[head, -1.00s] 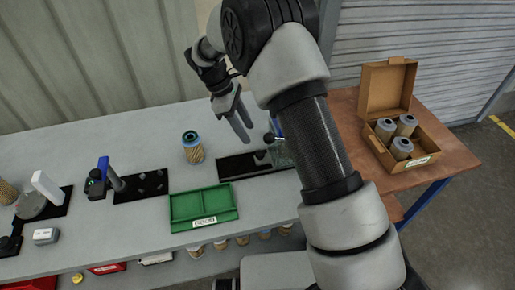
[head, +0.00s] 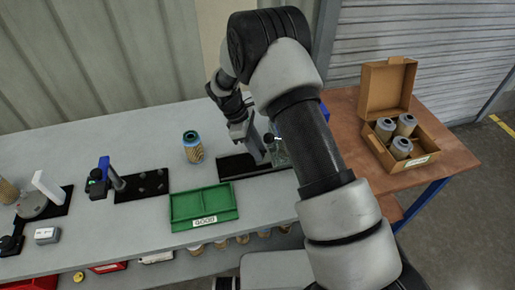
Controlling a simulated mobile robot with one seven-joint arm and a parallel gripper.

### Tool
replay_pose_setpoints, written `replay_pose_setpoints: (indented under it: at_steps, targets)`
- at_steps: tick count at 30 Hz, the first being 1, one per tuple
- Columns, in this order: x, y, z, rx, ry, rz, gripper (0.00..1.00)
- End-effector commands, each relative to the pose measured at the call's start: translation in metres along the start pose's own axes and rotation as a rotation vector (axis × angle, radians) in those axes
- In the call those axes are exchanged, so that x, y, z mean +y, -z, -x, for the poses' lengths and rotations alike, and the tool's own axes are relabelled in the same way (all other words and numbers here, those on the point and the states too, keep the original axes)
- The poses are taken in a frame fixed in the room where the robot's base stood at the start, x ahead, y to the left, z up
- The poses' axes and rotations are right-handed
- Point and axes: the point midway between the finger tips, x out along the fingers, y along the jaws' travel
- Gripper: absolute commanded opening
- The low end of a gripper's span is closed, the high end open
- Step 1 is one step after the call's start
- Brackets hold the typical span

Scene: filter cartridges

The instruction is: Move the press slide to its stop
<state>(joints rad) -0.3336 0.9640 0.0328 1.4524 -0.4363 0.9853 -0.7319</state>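The press stands on a black base plate (head: 236,168) at the right part of the grey bench, partly hidden behind my arm. A clear, greenish part of the press (head: 281,156) shows beside my arm. The slide and its dark knob are mostly covered by my gripper, so I cannot tell the slide's exact position. My gripper (head: 262,157) points down at the press, its fingers right by the knob area. I cannot tell whether the fingers touch or close on anything.
A green tray (head: 202,208) lies in front. A black fixture (head: 142,187) sits further left. An open cardboard box (head: 414,164) with cartridges stands on the brown table (head: 452,161) at right.

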Motion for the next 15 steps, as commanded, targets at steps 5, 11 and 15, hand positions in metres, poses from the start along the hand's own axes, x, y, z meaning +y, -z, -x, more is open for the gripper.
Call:
replay_pose_setpoints:
  at_steps: [5, 11, 15]
  targets:
    - [0.0, 0.0, 0.0, 0.0, 0.0, 0.0, 0.0]
    - [-0.001, 0.004, 0.001, 0.001, -0.001, 0.001, 0.0]
    - [-0.011, 0.028, 0.009, 0.003, -0.002, 0.004, 0.0]
